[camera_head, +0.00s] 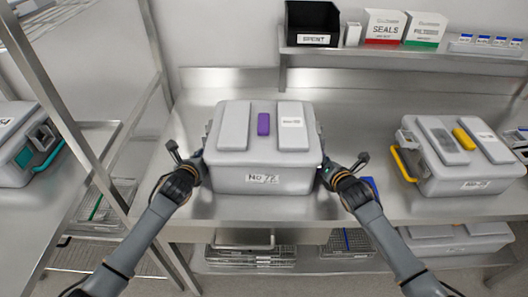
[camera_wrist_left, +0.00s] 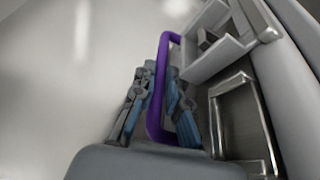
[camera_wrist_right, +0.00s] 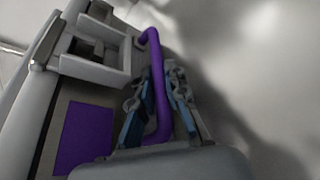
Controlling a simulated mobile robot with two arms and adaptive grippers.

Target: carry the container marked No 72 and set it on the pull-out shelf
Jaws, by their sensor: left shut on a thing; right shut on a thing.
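The grey lidded container marked No 72 (camera_head: 262,179) is level in the middle of the head view, over the steel counter (camera_head: 200,204). I cannot tell whether its base touches the counter. A purple tab (camera_head: 264,124) is on its lid. My left gripper (camera_head: 199,165) is at its left end, shut on a purple bar handle (camera_wrist_left: 157,100). My right gripper (camera_head: 325,172) is at its right end, shut on the other purple handle (camera_wrist_right: 157,85). I cannot clearly make out the pull-out shelf; a metal frame with a bar (camera_head: 242,246) shows below the counter's front edge.
A second grey container (camera_head: 470,186) with a yellow handle stands to the right on the counter. Another with a teal handle (camera_head: 22,158) is at the left, beyond a steel rack post (camera_head: 65,115). A wall shelf (camera_head: 400,52) holds boxes and a black bin (camera_head: 312,22).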

